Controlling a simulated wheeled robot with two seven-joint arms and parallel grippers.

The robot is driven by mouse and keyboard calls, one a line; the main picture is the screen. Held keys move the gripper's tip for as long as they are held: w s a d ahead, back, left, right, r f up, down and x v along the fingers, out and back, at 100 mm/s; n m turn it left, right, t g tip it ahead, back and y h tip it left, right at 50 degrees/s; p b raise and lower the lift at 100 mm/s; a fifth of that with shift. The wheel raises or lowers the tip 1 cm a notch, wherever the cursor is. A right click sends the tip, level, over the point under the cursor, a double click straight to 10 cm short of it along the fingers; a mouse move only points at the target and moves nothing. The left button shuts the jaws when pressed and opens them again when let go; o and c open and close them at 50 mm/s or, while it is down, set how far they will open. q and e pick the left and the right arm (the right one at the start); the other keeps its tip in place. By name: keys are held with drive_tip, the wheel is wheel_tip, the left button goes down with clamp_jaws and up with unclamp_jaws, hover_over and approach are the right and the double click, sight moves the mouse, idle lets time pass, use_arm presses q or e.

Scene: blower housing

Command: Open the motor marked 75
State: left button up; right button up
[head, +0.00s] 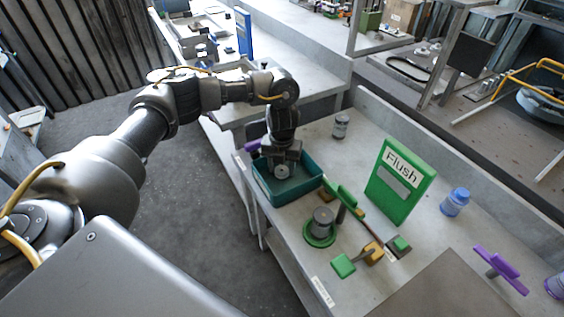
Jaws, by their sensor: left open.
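My left gripper (284,163) points down over the teal bin (267,190) on the workbench. A pale round part (282,172) shows right at its tip, inside the bin's outline; I cannot tell whether the jaws touch it. Right of the bin, a grey cylinder like a motor (323,219) stands upright in a green ring base (319,238). A green bar on a dark post (343,196) stands beside it. No number 75 is legible on anything. The small label on the bench's front edge (322,292) is too small to read. My right gripper is not in view.
A green board reading "Flush" (402,180) stands behind the cylinder. Yellow and green pieces (373,252) lie in front of it. A blue jar (455,202), a grey can (341,126) and a purple handle (500,268) stand around. A brown plate (435,292) covers the near right.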

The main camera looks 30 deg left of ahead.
use_arm(q)
wheel_tip(320, 180, up, 12)
drive_tip(key=shift+r, duration=0.15)
idle(0.3)
